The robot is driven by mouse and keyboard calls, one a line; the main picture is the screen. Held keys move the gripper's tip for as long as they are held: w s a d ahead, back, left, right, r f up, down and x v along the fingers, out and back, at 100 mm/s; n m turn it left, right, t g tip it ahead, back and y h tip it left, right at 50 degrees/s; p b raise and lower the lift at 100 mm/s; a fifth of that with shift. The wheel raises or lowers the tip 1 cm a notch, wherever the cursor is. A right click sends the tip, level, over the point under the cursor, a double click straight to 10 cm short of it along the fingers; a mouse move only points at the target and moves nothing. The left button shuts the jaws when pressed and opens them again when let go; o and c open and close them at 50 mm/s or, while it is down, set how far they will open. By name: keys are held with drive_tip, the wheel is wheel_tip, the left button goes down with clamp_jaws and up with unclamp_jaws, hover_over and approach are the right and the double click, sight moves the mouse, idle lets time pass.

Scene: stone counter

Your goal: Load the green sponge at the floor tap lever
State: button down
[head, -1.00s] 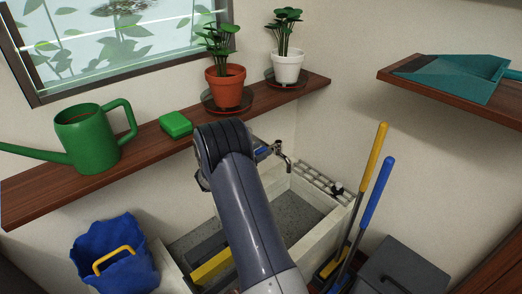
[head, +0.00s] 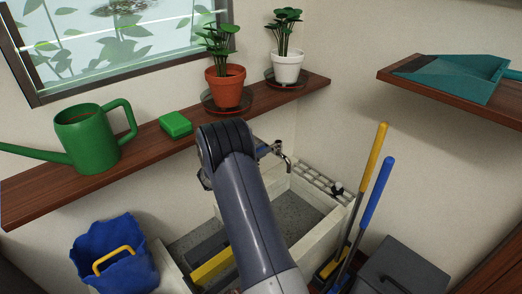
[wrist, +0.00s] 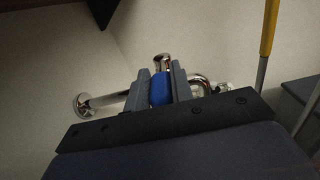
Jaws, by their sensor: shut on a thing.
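The green sponge (head: 175,124) lies on the wooden window shelf, right of the watering can, clear of my gripper. The chrome tap (head: 285,160) is on the wall above the sink. It also shows in the wrist view (wrist: 85,105), with its pipe running behind my fingers. Its blue lever (wrist: 160,90) sits between the two fingers of my gripper (wrist: 158,82), which is shut on it. In the head view my arm hides the gripper and part of the tap.
A green watering can (head: 88,138) and two potted plants, terracotta (head: 226,88) and white (head: 288,66), share the shelf (head: 50,196). Below are the sink (head: 325,222), a blue bucket (head: 112,246) and yellow and blue handles (head: 376,195). A teal dustpan (head: 455,78) lies on the right shelf.

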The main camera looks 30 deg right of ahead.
drive_tip(key=shift+s, duration=0.15)
drive_tip(key=shift+s+d+n+t+y+b, duration=0.15)
drive_tip(key=shift+s+n+t+y+b, duration=0.2)
drive_tip(key=shift+s+n+t+b, duration=0.6)
drive_tip(key=shift+s+d+n+t+y+b, duration=0.15)
drive_tip(key=shift+n+t+y+b, duration=0.35)
drive_tip(key=shift+t, duration=0.95)
drive_tip(key=shift+w, duration=0.1)
drive_tip(key=c, duration=1.2)
unclamp_jaws()
drive_tip(key=shift+c, duration=0.2)
drive_tip(key=v, duration=1.1)
